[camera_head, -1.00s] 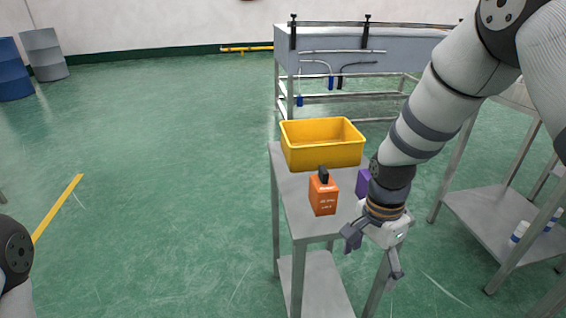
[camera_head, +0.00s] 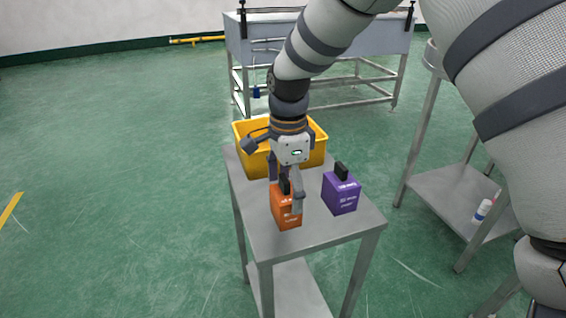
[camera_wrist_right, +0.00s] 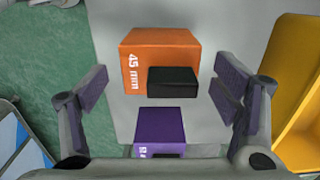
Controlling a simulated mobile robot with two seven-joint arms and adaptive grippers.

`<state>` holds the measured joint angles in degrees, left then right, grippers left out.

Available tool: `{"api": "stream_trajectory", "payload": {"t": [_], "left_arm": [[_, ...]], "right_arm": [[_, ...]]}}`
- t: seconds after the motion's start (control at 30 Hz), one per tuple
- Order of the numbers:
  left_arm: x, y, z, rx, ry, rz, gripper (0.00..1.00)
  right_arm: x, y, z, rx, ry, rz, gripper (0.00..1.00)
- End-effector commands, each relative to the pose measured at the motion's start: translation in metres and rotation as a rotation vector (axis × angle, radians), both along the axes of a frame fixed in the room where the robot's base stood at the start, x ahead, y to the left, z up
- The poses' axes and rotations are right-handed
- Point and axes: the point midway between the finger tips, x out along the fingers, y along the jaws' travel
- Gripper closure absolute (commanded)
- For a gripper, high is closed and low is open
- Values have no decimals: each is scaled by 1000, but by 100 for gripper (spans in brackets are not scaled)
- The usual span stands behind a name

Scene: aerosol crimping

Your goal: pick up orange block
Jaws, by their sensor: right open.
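The orange block (camera_head: 286,212) stands upright on the small metal table, with a black handle on its top. My left gripper is not in view.
A purple block (camera_head: 341,195) with a black handle stands right of the orange one. A yellow bin (camera_head: 318,150) sits behind on the table (camera_head: 335,236). A metal shelf (camera_head: 445,205) stands to the right. Green floor is clear at left.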

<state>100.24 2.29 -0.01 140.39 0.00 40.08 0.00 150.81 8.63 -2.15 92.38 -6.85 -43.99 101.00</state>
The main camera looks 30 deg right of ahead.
Motion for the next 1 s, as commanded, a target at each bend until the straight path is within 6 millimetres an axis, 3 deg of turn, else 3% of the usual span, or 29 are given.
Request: {"api": "stream_trajectory", "payload": {"t": [0.03, 0.2, 0.57, 0.67, 0.83, 1.0], "left_arm": [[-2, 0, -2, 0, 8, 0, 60], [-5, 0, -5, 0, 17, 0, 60], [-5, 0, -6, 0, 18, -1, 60], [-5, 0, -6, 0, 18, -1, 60], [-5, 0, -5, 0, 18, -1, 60], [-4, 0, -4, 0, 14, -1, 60]], "right_arm": [[-1, 0, -15, 1, 9, 0, 18], [-1, 0, -42, 0, 5, 0, 18], [0, 0, -50, 0, -1, 1, 18], [0, 0, -50, 0, 0, 1, 36], [0, 0, -50, 0, 0, 1, 75], [0, 0, -47, 0, -1, 1, 78]]}}
